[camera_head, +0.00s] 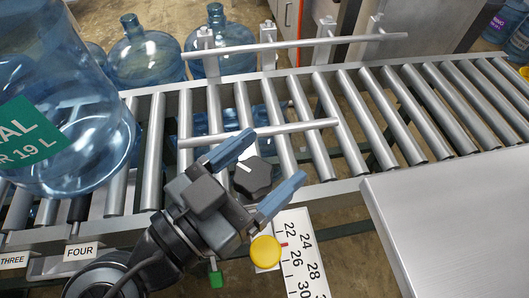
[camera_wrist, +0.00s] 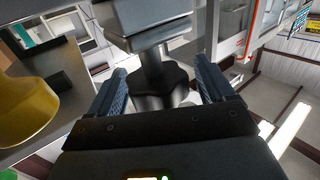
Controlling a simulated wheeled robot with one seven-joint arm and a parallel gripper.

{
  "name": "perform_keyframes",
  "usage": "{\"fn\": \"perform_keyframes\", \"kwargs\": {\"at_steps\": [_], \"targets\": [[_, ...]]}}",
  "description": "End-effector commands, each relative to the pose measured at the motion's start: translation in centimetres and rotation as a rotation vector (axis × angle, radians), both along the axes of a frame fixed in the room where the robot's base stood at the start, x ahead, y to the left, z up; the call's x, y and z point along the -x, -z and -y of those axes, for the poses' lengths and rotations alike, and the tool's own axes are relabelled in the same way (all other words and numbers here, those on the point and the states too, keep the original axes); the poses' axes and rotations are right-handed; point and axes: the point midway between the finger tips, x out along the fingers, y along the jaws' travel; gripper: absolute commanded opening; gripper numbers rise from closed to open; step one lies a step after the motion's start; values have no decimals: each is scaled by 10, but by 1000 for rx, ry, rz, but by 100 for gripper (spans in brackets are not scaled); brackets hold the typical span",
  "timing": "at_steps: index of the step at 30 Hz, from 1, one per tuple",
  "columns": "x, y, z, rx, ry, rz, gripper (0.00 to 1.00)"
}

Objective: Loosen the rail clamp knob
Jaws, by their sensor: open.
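The rail clamp knob (camera_head: 254,177) is black and lobed, with a white mark on its top. It sits at the near side of the roller conveyor. My gripper (camera_head: 268,172) is open, and its two blue-grey fingers reach to either side of the knob in the head view. In the wrist view the dark knob (camera_wrist: 166,88) stands between the open fingers (camera_wrist: 163,92). I cannot tell whether either finger touches it. A short guide rail (camera_head: 262,132) crosses the rollers just beyond the knob.
A large blue jug (camera_head: 62,90) stands on the left rollers, close to my arm. A yellow knob (camera_head: 266,251) and a number scale (camera_head: 300,262) lie near my gripper. A metal plate (camera_head: 455,220) fills the right front. A far guide rail (camera_head: 300,43) runs behind the rollers.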

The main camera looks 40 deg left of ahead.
Motion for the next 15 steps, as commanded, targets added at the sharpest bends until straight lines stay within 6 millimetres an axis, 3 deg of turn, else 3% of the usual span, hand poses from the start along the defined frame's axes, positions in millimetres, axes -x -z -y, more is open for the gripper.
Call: {"fn": "perform_keyframes", "kwargs": {"at_steps": [10, 15], "targets": [[-6, 0, 1, -1, 0, 0, 82], [-5, 0, 1, 0, 0, 0, 67]]}}
